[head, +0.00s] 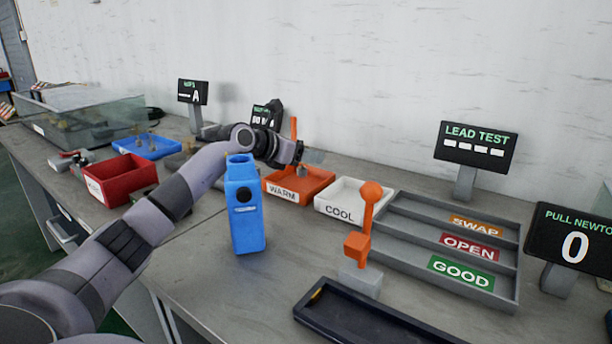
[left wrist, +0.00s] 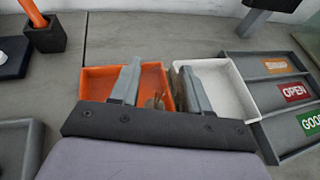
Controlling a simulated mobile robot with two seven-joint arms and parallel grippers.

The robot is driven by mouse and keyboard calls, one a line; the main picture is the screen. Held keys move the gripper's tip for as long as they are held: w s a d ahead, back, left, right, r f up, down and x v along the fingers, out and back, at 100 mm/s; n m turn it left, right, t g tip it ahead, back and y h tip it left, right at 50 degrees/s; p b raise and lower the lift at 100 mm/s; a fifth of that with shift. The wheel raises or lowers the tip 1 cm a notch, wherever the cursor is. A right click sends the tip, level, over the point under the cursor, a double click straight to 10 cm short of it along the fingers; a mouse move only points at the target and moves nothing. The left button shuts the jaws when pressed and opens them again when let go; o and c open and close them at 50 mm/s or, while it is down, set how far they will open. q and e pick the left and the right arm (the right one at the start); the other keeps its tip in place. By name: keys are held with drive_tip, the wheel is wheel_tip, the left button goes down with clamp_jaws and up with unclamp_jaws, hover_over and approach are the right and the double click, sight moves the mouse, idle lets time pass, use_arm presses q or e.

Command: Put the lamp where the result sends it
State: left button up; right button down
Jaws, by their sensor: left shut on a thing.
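My left gripper (head: 306,155) is over the orange WARM tray (head: 285,192). In the left wrist view its fingers (left wrist: 162,88) stand apart with small brownish pieces between them. I take the lamp (left wrist: 155,103) to be among these, shut in the jaws, but its outline is unclear. The white COOL tray (head: 341,208) stands to the right of the WARM tray. The grey sorting rack has slots labelled SWAP (head: 474,225), OPEN (head: 469,247) and GOOD (head: 461,272). The LEAD TEST display (head: 476,146) shows only dashes. My right gripper is not in view.
A blue bottle-shaped thing (head: 246,215) stands at centre front. An orange-handled lever (head: 362,235) and a dark tray (head: 370,322) are at the front right. A PULL NEWTON display (head: 573,247) reads 0. A red bin (head: 118,178) and blue tray (head: 148,147) are left.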

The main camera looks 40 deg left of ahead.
sight(298, 170)
use_arm(q)
wheel_tip(298, 170, down, 5)
drive_tip(key=shift+r+b, duration=0.2)
drive_tip(key=shift+b, duration=0.2)
drive_tip(key=shift+r, duration=0.1)
drive_tip(key=shift+f, duration=0.2)
drive_tip(key=o, duration=1.1)
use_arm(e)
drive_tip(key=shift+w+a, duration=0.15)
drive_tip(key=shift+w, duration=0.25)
use_arm(q)
drive_tip(key=shift+r, duration=0.1)
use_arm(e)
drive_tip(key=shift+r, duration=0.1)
